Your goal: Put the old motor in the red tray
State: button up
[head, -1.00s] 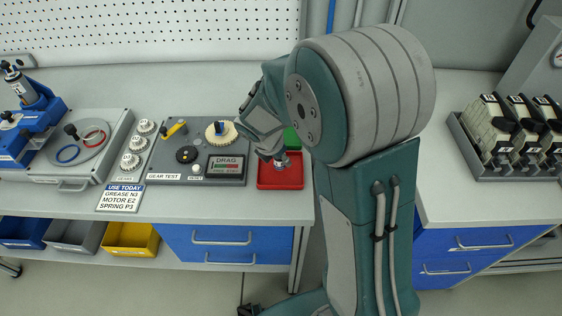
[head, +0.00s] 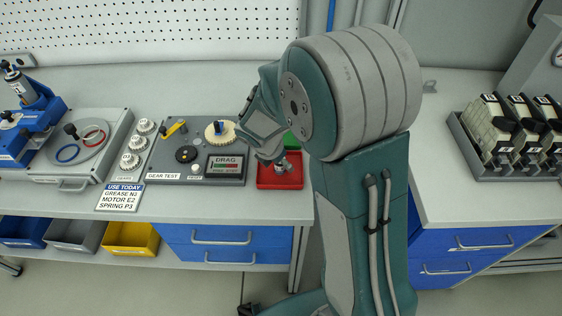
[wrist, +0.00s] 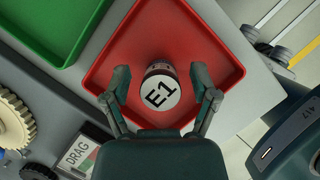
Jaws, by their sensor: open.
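The old motor (wrist: 161,87) is a small cylinder with a white end cap marked E1. In the wrist view it stands in the red tray (wrist: 205,45), near the tray's middle. My gripper (wrist: 161,88) is open, with one finger on each side of the motor and a gap showing on both sides. In the head view the red tray (head: 265,183) lies at the bench's right end, and the motor (head: 284,166) shows in it as a small metallic shape. My arm hides part of that tray and most of the gripper.
A green tray (wrist: 50,25) adjoins the red one. The gear test panel (head: 228,176) with its drag display is to the left. A sign (head: 121,198) reads grease N3, motor E2, spring P3. A rack of several units (head: 470,147) stands at right.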

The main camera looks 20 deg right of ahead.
jog(key=v, duration=1.1)
jog(key=s+d+r+m+t+y, duration=0.1)
jog(key=s+r+m+y, duration=0.1)
jog(key=s+r+m, duration=0.3)
jog(key=s+d+r+m+t+y, duration=0.2)
jog(key=s+r+m, duration=0.3)
jog(key=s+m, duration=0.9)
jog(key=m, duration=0.4)
jog(key=shift+r+t, duration=0.2)
jog(key=shift+t, duration=0.1)
